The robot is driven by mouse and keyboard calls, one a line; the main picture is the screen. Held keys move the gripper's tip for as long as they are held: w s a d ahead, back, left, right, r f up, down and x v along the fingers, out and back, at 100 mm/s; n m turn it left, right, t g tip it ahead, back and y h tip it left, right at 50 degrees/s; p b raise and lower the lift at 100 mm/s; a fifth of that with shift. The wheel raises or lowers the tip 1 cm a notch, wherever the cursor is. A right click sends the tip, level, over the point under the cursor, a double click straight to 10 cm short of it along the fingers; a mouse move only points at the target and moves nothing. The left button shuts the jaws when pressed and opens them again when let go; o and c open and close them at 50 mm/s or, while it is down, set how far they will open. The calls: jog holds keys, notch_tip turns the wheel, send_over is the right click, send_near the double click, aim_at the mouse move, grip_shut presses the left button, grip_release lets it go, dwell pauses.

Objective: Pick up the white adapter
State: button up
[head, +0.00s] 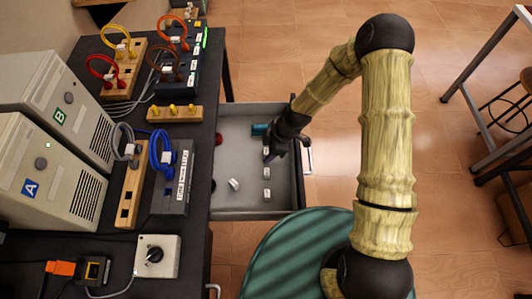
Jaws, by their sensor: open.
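Several small white adapter-like blocks lie in the open grey drawer (238,152). One white block (267,172) lies just below my gripper in the picture, and another white block (267,194) lies further below it. A tilted white block (234,184) lies to the left. A further white block (266,151) shows right at the fingers; whether it touches them I cannot tell. My gripper (271,156) reaches down into the right side of the drawer, with its jaws open. The fingers are small and dark, and the wrist hides part of the drawer.
A teal object (260,129) and a red round object (218,139) also lie in the drawer. The dark table (205,238) at left bears computer towers (50,180), a switch box (157,256) and cables on wooden blocks. A metal-framed table (480,62) stands at right.

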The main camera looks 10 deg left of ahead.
jog(key=c, duration=1.1)
notch_tip(320, 180, up, 10)
dwell(0.4)
